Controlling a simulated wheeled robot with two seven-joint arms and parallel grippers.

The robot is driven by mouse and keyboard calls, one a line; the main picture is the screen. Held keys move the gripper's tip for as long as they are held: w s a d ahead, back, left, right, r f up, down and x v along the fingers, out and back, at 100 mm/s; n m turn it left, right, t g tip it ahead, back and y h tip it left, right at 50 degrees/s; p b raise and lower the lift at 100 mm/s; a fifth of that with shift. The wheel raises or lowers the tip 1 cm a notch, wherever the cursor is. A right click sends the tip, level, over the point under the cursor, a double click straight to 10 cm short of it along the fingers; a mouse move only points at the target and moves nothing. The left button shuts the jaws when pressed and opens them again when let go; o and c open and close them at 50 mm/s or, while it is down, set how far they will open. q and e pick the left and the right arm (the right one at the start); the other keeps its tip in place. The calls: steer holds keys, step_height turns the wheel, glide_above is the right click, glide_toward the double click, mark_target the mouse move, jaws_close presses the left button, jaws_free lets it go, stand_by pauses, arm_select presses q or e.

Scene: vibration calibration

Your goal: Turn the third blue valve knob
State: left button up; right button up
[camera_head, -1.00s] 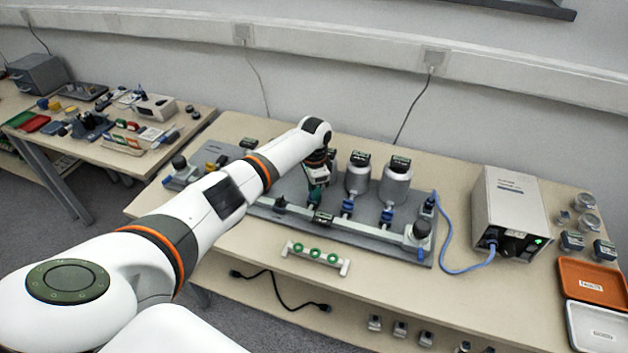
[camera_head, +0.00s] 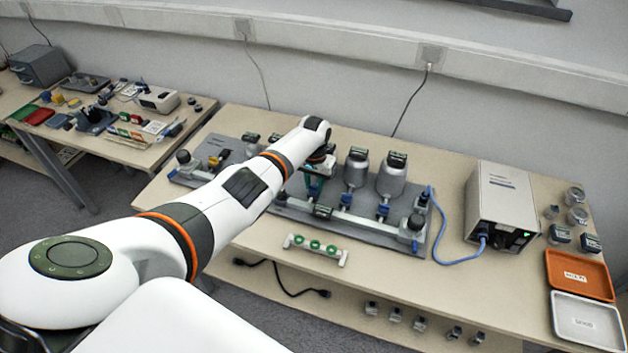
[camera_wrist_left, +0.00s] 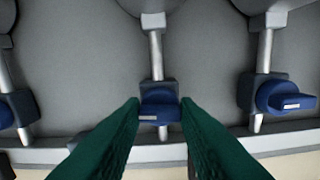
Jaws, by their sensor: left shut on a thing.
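My left gripper (camera_head: 315,192) reaches down onto the grey valve board, its green fingers on either side of a blue valve knob. In the left wrist view this knob (camera_wrist_left: 158,100) sits between the fingertips (camera_wrist_left: 160,108), and the gripper is shut on it. A second blue knob (camera_wrist_left: 280,97) stands apart on the right, its handle pointing right. A third knob (camera_wrist_left: 18,108) shows partly at the left edge. In the head view two blue knobs (camera_head: 346,199) (camera_head: 383,210) show right of the gripper. My arm hides knobs further left. My right gripper is not in view.
Silver canisters (camera_head: 392,176) stand behind the knobs on the board (camera_head: 375,233). A small rack with green rings (camera_head: 315,247) lies in front. A grey box (camera_head: 500,205) with a blue cable, an orange tray (camera_head: 580,276) and a white tray (camera_head: 587,320) are to the right.

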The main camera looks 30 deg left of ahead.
mark_target(314, 186)
arm_select(q)
steer(key=shift+n, duration=0.5)
steer(key=o, duration=1)
steer(key=shift+r, duration=0.35)
step_height(314, 186, up, 11)
steer(key=shift+r+p, duration=0.2)
steer(key=shift+p, duration=0.45)
